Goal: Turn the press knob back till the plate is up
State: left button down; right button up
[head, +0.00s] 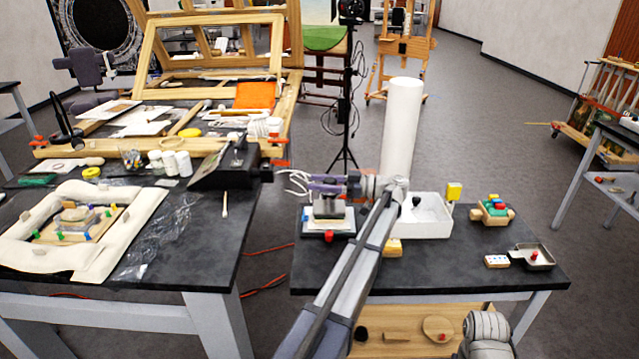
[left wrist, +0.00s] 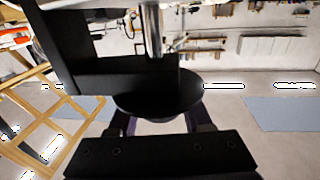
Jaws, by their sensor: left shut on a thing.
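The small press (head: 330,208) stands at the left end of the right-hand black table in the head view. My left gripper (head: 328,186) is at its top, with the arm reaching up from the bottom of the picture. In the left wrist view, a dark round disc, which looks like the press knob (left wrist: 160,97), lies between my purple-grey fingers (left wrist: 160,126). The gripper is shut on it. A silver rod (left wrist: 153,30) and a black frame (left wrist: 70,50) adjoin the disc. The plate's height cannot be told. My right gripper is not in view.
A red piece (head: 328,236) is at the press's front. A white bin (head: 425,222) and tall white roll (head: 401,130) are to its right, with a toy-like block piece (head: 492,210) and metal tray (head: 535,258) beyond. A gap separates this table from the crowded left table (head: 215,260).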

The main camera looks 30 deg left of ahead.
pick_arm(q)
jog(key=shift+c, duration=1.7)
grip_release()
jog(key=shift+r, duration=0.1)
notch_tip(320, 180, up, 10)
jog(key=p, duration=1)
